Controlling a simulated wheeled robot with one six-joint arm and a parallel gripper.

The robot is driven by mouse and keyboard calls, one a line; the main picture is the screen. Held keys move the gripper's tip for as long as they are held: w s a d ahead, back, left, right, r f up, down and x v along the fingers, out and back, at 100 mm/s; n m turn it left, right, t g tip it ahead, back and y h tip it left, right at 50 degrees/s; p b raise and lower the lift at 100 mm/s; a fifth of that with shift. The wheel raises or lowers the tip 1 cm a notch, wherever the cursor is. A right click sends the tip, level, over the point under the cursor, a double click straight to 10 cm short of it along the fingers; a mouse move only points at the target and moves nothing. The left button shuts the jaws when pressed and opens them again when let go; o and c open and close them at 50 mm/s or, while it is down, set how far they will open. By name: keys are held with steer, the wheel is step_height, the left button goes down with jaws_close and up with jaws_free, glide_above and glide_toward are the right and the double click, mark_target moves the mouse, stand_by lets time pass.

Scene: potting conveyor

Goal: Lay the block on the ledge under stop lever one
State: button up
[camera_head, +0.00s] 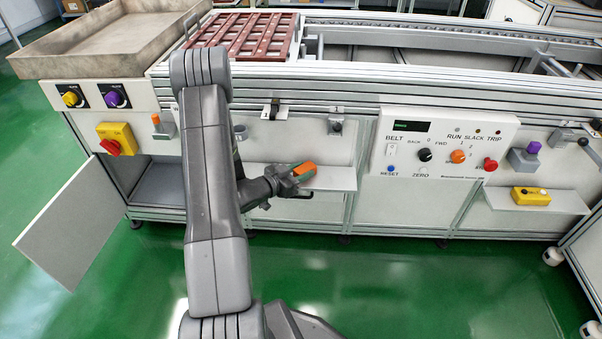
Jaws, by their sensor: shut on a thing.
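The gripper hides part of the block. The white ledge (338,179) juts from the conveyor's front panel, and the block appears over its left half. I cannot tell whether the block touches the ledge or is held above it. A small black lever (274,109), by a label that seems to read 1, sits on the rail above, a little left of the block. My arm hides the ledge's left end.
A control panel (440,146) with knobs and buttons is right of the ledge. A second ledge (566,202) at far right bears a yellow box (531,196). A cabinet door (73,224) hangs open at left. The right half of the near ledge is bare.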

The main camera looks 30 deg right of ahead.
steer(key=shift+f, duration=0.15)
steer(key=o, duration=1)
steer(key=shift+o, duration=0.2)
steer(key=shift+r, duration=0.25)
steer(key=p+v, duration=0.2)
steer(key=v, duration=1)
steer(key=shift+s, duration=0.1)
